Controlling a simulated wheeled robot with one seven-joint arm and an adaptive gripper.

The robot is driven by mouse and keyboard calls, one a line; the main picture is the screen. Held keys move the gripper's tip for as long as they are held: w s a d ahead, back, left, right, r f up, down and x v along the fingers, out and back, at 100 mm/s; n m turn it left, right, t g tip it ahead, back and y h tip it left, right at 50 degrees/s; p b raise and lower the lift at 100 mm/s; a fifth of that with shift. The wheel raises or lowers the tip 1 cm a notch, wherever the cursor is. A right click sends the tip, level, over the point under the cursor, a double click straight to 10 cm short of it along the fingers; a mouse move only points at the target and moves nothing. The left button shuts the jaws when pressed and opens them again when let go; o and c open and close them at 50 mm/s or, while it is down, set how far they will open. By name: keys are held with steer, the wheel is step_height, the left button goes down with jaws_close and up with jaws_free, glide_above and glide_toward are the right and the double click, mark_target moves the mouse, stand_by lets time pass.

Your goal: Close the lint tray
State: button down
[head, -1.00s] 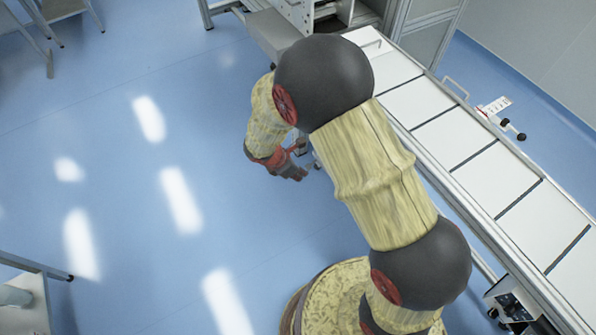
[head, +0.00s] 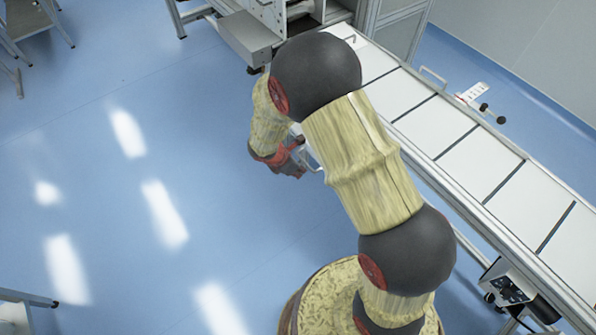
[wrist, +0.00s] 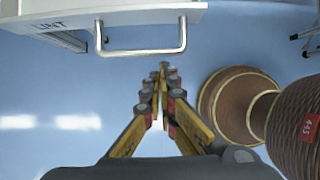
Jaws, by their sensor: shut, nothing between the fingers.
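The lint tray (wrist: 130,11) shows at the top of the wrist view as a pale front panel with part of the word LINT and a U-shaped metal handle (wrist: 143,52). My gripper (wrist: 164,68) is shut and empty, with its fingertips just below the handle in that picture; I see no clear contact. In the head view my gripper (head: 294,168) hangs over the floor beside the handle (head: 312,158). The tray's body is mostly hidden behind my arm there, so I cannot tell how far it stands out.
A long conveyor (head: 440,125) with white panels runs along the right. A grey box (head: 247,36) juts from the machine at the top. A control box (head: 508,284) stands at lower right.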

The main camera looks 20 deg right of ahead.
steer(key=shift+d, duration=0.1)
steer(key=w+d+p, duration=0.1)
steer(key=w+d, duration=0.1)
steer(key=d, duration=0.5)
steer(key=w+d+p, duration=0.1)
steer(key=w+d, duration=0.1)
steer(key=d, duration=0.4)
steer(key=w+d+p, duration=0.2)
steer(key=d, duration=0.5)
steer(key=shift+w+d, duration=0.35)
steer(key=shift+w, duration=0.05)
